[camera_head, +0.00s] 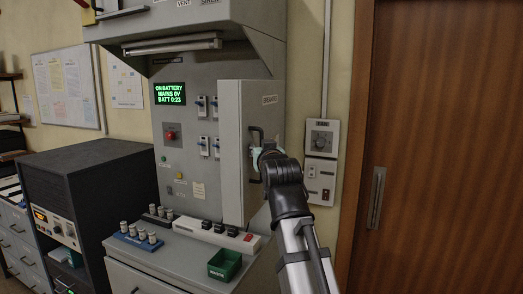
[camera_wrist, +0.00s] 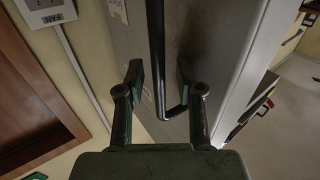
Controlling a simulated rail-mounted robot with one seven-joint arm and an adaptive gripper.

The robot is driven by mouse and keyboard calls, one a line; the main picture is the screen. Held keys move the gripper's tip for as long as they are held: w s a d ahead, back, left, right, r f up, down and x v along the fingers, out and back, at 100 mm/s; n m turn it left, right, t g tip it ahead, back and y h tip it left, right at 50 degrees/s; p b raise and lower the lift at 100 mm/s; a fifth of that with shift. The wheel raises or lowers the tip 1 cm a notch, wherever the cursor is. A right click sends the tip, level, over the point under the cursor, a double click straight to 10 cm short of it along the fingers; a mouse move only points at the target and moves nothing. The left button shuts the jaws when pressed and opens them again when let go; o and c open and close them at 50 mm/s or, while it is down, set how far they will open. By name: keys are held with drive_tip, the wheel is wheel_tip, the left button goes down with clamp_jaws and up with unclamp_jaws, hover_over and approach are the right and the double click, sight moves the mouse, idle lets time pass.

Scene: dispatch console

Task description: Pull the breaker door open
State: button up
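The breaker door (camera_head: 258,190) is the pale grey panel on the right of the console, with a label near its top. I see no clear gap at its edges. Its dark bar handle (camera_head: 256,131) stands out from its face. In the wrist view the handle (camera_wrist: 156,40) runs down from the top and bends back to the door (camera_wrist: 190,30) at its lower end. My gripper (camera_head: 259,158) is at the handle in the head view. In the wrist view my gripper (camera_wrist: 160,88) has its fingers apart, one on each side of the handle, with visible space between.
A grey wall box with a dial (camera_head: 321,138) and a wooden door (camera_head: 440,150) are to the right. A green bin (camera_head: 224,264), a power strip (camera_head: 215,233) and a blue rack (camera_head: 138,241) sit on the ledge below. A lit display (camera_head: 170,93) is at left.

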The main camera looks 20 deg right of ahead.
drive_tip(key=s+a, duration=0.1)
drive_tip(key=s, duration=1.1)
drive_tip(key=shift+a, duration=0.1)
idle(0.4)
